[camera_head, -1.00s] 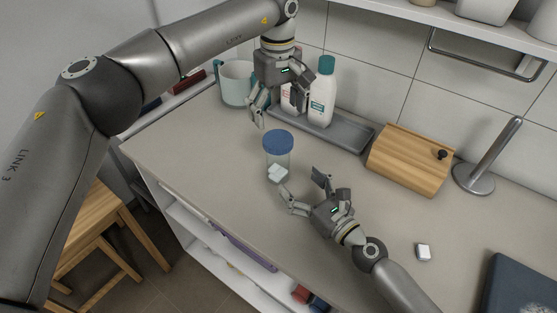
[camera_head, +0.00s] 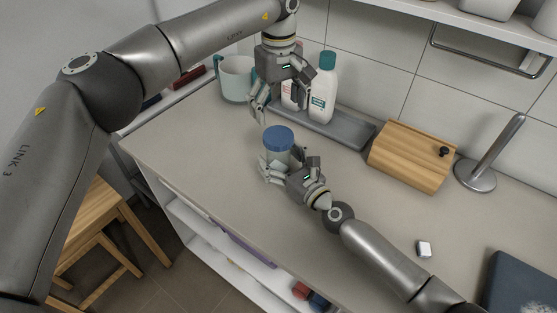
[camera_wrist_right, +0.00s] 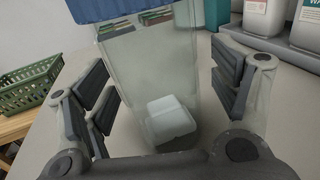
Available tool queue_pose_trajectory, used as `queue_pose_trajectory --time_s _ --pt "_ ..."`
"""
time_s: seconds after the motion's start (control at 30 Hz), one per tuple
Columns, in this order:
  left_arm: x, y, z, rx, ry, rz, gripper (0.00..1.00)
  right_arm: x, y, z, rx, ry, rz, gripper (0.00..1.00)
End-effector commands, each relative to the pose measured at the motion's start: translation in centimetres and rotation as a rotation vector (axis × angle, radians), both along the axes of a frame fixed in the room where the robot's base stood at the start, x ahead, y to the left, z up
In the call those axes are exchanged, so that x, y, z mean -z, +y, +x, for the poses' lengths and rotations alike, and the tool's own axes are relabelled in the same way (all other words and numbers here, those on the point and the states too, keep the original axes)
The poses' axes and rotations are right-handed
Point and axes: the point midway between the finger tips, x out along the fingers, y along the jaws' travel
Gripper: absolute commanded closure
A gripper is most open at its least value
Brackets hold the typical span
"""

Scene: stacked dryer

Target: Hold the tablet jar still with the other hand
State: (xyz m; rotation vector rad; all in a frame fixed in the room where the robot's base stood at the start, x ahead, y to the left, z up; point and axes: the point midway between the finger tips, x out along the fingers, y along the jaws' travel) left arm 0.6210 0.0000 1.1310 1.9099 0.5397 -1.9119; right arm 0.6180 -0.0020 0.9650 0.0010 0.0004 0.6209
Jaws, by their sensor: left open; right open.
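The tablet jar is clear with a blue lid (camera_head: 279,134) and stands upright on the counter. In the right wrist view the jar (camera_wrist_right: 150,75) stands between the fingers of my right gripper (camera_wrist_right: 160,100), with a white tablet (camera_wrist_right: 171,120) at its bottom. My right gripper (camera_head: 287,170) is open around the jar's lower part. Gaps show between the fingers and the jar wall. My left gripper (camera_head: 277,108) is open and empty, above and behind the jar. Its fingers point down. The jar's lower part is partly hidden by my right gripper in the head view.
A wooden box (camera_head: 410,158), a metal stand (camera_head: 475,176) and a loose white tablet (camera_head: 424,249) are to the right. The counter's front left is clear.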

Motion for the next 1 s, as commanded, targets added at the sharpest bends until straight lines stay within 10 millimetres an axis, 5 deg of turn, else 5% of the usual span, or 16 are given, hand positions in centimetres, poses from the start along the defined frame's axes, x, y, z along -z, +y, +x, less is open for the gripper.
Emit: queue_pose_trajectory --time_s 0.07,0.7,1.0 --pt "0.00 -0.01 -0.01 0.000 0.000 0.000 0.16 0.01 0.00 -0.03 0.000 0.000 0.000 0.18" --pt "0.01 -0.01 0.00 0.010 0.000 0.000 0.16 0.07 -0.04 -0.04 0.000 0.001 -0.001 1.00" --pt "0.03 -0.06 -0.02 0.329 0.000 -0.002 0.16 0.10 -0.05 -0.05 0.000 0.002 -0.001 1.00"
